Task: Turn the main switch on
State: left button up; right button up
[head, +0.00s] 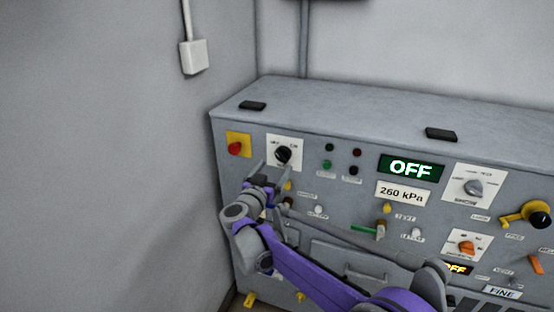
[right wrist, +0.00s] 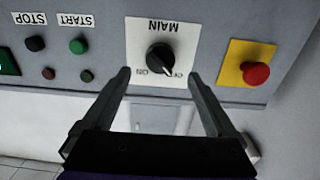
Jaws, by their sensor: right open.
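The main switch (head: 283,155) is a black rotary knob on a white plate, on the upper left of the grey panel's front. In the right wrist view the same knob (right wrist: 160,57) sits upside down under the label MAIN, with its pointer angled toward one of two marks. My right gripper (head: 263,168) is just in front of and below the knob in the head view. In the right wrist view its two fingers (right wrist: 158,82) are spread apart with nothing between them, the knob lying just beyond their tips. My left gripper is not in view.
A red button on a yellow plate (head: 237,146) is left of the switch. Start and stop buttons (right wrist: 56,45) lie on its other side. A green display (head: 411,168) reads OFF above a 260 kPa label (head: 402,193). A wall stands close at left.

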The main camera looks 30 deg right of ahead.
aim_at(280, 158)
jog(key=x, duration=0.6)
jog(key=shift+c, duration=0.4)
jog(key=c, duration=1.3)
